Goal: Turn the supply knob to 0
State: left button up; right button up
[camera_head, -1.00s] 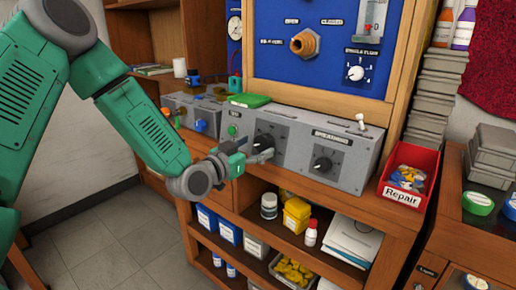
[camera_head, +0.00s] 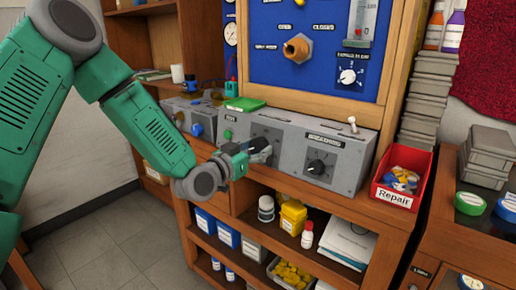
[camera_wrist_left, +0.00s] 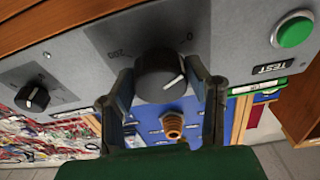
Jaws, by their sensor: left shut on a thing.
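A black round knob (camera_wrist_left: 160,76) with a white pointer line sits on a grey panel between printed marks 0 and 200 in the left wrist view. The pointer slants toward the right, below the 0 mark. My left gripper (camera_wrist_left: 164,90) is shut on this knob, one finger on each side. In the head view my left gripper (camera_head: 262,150) is at the front of the grey bench box (camera_head: 345,160) and mostly hides the knob. The name label of this knob is not readable. My right gripper is not in view.
A second black knob (camera_head: 318,167) is to the right on the same box, with a toggle switch (camera_head: 352,122) on top. A green TEST button (camera_wrist_left: 294,31) is beside the held knob. A red Repair bin (camera_head: 402,178) stands at the right.

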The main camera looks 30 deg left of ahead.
pick_arm(q)
jog(key=o, duration=1.1)
jog(key=shift+f, duration=0.2)
jog(key=shift+o, duration=0.3)
jog(key=shift+a, duration=0.2)
jog(key=shift+s, duration=0.1)
jog(key=shift+s+d, duration=0.1)
jog(key=shift+s, duration=0.1)
jog(key=s+a, duration=0.1)
jog(key=s, duration=1)
jog(key=shift+s+a, duration=0.15)
jog(key=shift+s, duration=0.05)
jog(key=shift+f, duration=0.1)
